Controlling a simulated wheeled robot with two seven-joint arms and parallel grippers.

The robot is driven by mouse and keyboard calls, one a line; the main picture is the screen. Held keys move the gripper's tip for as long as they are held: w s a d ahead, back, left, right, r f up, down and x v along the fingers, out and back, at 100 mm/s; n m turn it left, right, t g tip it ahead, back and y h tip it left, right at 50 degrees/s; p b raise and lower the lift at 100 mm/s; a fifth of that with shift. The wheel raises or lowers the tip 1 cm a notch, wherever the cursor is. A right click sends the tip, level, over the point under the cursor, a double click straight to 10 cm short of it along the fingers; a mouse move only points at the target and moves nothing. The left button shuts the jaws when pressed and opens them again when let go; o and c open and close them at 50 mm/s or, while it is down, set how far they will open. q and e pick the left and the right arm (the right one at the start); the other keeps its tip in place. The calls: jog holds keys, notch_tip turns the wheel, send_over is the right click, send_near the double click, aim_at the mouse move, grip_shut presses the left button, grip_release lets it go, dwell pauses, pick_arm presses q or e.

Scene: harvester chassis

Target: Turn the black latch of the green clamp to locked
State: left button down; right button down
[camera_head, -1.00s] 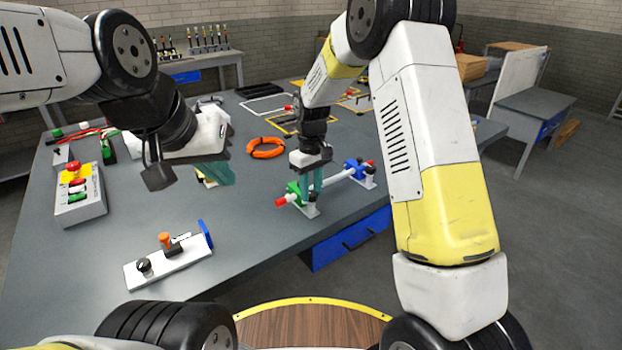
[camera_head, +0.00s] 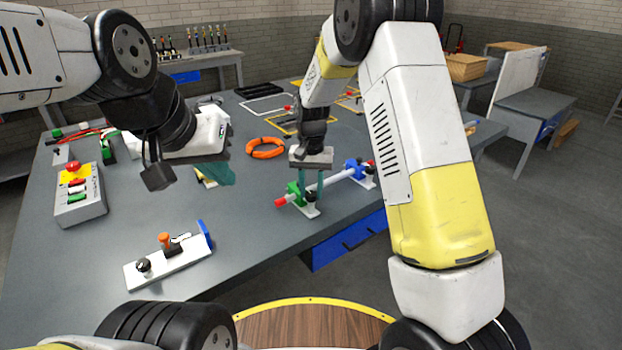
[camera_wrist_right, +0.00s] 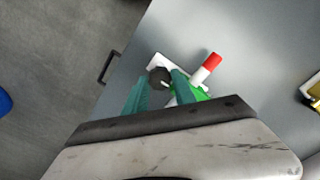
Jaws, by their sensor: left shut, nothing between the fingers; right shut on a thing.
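The green clamp (camera_head: 296,194) stands near the table's right edge and holds the red-tipped end of a white rod (camera_head: 335,180). In the right wrist view, the green clamp (camera_wrist_right: 200,93) is partly hidden by a finger. Its black latch (camera_wrist_right: 158,76) shows between the teal fingertips. My right gripper (camera_head: 310,204) points down over the clamp and is shut on the latch. In the right wrist view, its fingers (camera_wrist_right: 160,82) lie on either side of the latch. My left gripper (camera_head: 222,176) is shut and empty over the table, left of the clamp.
A blue clamp (camera_head: 355,169) holds the rod's other end. An orange ring (camera_head: 266,148) lies behind. A white fixture (camera_head: 168,260) lies front left, and a button box (camera_head: 80,197) stands far left. The table between fixture and clamp is clear.

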aim_at(312, 193)
jog(key=shift+m, duration=0.4)
jog(key=c, duration=1)
grip_release()
jog(key=shift+c, duration=0.2)
jog(key=shift+r, duration=0.15)
notch_tip(312, 193, up, 8)
jog(key=shift+f, duration=0.2)
